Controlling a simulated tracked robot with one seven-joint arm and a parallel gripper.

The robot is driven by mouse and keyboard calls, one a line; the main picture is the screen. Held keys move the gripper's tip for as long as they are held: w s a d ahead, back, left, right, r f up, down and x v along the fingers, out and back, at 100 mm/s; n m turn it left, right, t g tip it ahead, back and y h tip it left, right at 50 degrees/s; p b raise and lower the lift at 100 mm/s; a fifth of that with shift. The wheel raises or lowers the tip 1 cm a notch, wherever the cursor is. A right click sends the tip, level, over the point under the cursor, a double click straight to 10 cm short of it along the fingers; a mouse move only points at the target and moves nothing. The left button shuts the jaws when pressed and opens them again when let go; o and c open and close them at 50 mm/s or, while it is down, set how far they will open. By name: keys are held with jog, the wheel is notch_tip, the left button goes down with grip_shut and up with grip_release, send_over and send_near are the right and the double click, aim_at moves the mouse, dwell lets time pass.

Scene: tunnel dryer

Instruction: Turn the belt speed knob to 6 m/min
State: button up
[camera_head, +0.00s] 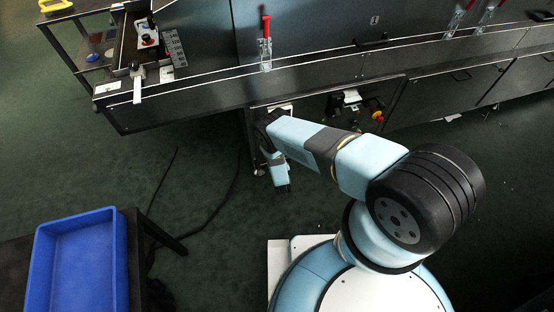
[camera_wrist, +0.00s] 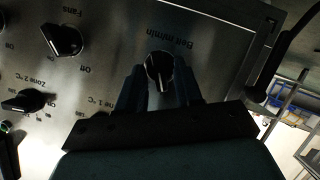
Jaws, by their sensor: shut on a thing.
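The belt speed knob (camera_wrist: 159,66) is round and black with a pale pointer line. It sits on a metal panel (camera_wrist: 110,40) under the label "Belt m/min", which appears upside down in the wrist view. My gripper (camera_wrist: 160,82) is shut on the knob, one dark finger on each side. The pointer line runs toward the lower part of the picture, between the fingers. The scale marks around the knob are hidden or too dark to read, so I cannot tell the set speed. In the head view, my arm hides the knob and the fingers.
A Fans knob (camera_wrist: 62,40) and a Zone 2 °C knob (camera_wrist: 28,101) lie to the left on the panel. A dark handle (camera_wrist: 275,65) stands to the right.

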jog(key=shift+a, duration=0.1)
jog(key=o, duration=0.7)
jog(key=shift+c, duration=0.2)
jog(key=v, duration=1.3)
jog(key=shift+s, duration=0.35)
jog(key=shift+r, duration=0.1)
